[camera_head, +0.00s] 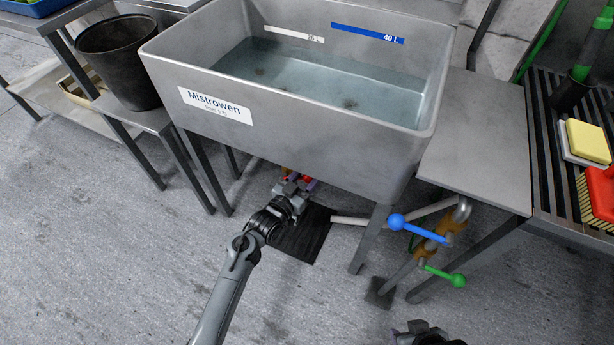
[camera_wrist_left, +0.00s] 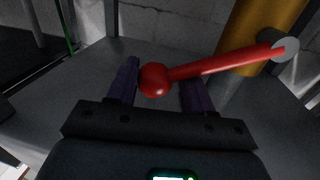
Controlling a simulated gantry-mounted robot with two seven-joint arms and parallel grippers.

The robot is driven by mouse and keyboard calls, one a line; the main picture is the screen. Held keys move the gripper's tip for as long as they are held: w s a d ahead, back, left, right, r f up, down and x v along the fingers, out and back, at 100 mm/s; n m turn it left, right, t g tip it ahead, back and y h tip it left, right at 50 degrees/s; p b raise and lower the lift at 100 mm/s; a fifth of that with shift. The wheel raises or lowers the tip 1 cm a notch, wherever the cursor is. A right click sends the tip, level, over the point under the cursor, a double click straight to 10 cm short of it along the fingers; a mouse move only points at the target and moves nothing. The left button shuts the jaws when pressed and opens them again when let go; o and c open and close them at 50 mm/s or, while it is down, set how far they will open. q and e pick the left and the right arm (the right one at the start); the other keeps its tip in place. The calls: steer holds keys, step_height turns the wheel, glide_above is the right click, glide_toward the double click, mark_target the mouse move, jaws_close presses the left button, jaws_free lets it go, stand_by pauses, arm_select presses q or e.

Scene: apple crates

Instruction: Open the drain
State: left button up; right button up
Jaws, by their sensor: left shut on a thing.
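My left gripper (camera_head: 298,181) reaches under the front of the grey sink (camera_head: 290,135). In the left wrist view its purple fingers (camera_wrist_left: 158,88) are shut on the red lever (camera_wrist_left: 215,66), at the round knob end. The lever slants up to the right to a grey pivot (camera_wrist_left: 285,49) in front of a brass-coloured pipe (camera_wrist_left: 254,28). In the head view only small red bits show beside the gripper. The sink holds clear water (camera_head: 320,80) with brown specks. A dark part of my right arm shows at the bottom edge; its fingers are hidden.
A blue-handled valve (camera_head: 397,221) and a green-handled valve (camera_head: 458,280) sit on pipes right of the sink. A dark mat (camera_head: 305,240) lies on the floor below. A black bucket (camera_head: 118,65) stands left. A yellow sponge (camera_head: 588,141) and red brush (camera_head: 597,195) lie on the right rack.

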arm_select(q)
steer(key=shift+f, duration=0.1)
jaws_close()
steer(key=r+n+p, duration=0.1)
steer(key=p, duration=0.1)
steer(key=a+r+n+p, duration=0.1)
steer(key=p, duration=0.1)
steer(key=shift+w+a+n, duration=0.2)
steer(key=shift+a+n, duration=0.1)
steer(key=shift+w+a+r+n+p, duration=0.2)
steer(key=shift+a+n+p, duration=0.1)
steer(key=shift+n, duration=0.1)
steer(key=shift+a+n+t, duration=0.25)
steer(key=shift+n+t, duration=0.05)
steer(key=shift+n, duration=0.2)
steer(key=shift+f, duration=0.1)
steer(key=o, duration=0.5)
jaws_free()
steer(key=o, duration=0.4)
steer(key=shift+w+d, duration=0.1)
